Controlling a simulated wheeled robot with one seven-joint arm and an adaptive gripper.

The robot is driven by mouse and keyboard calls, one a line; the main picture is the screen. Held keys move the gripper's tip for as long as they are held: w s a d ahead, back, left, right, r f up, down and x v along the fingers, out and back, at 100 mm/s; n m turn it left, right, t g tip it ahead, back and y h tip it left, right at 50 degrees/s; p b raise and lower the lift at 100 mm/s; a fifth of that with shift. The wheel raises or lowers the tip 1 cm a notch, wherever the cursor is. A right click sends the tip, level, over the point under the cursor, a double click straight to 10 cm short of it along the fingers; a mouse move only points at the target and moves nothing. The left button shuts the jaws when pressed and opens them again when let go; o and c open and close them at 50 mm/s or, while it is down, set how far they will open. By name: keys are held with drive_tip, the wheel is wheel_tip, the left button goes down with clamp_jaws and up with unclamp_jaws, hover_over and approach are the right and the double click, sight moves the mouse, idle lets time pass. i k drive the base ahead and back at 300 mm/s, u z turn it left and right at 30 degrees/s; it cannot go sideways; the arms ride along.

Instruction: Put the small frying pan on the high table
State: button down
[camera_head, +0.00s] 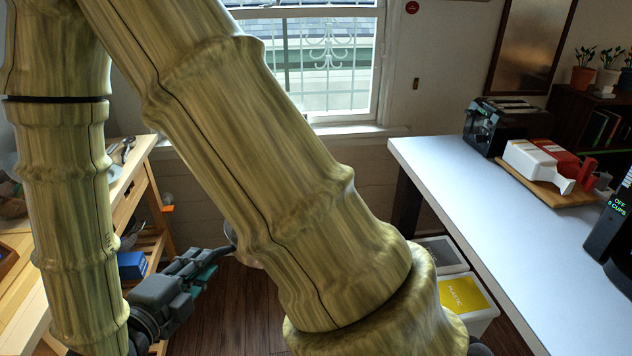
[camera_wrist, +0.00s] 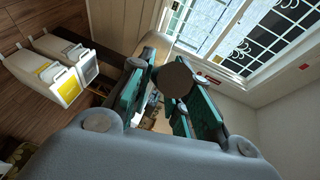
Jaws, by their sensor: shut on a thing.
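My gripper (camera_head: 205,264) is low at the left of the head view, over the floor gap between the two tables. In the wrist view its teal-padded fingers (camera_wrist: 168,105) are closed around a dark brown rounded piece (camera_wrist: 174,79), which appears to be part of the small frying pan.
The white table holds a black machine (camera_head: 495,125), a wooden board (camera_head: 548,188) with white and red items, and a dark coffee maker (camera_head: 612,225). White bins (camera_head: 465,296) stand below it. A wooden workbench (camera_head: 140,185) is at the left. The table's near middle is clear.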

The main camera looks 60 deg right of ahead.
sight(487, 204)
drive_tip(key=z, duration=0.5)
drive_tip(key=i, duration=1.3)
drive_tip(key=z, duration=1.2)
drive_tip(key=i, duration=0.95)
drive_tip(key=z, duration=1.45)
drive_tip(key=i, duration=0.5)
drive_tip(key=z, duration=0.45)
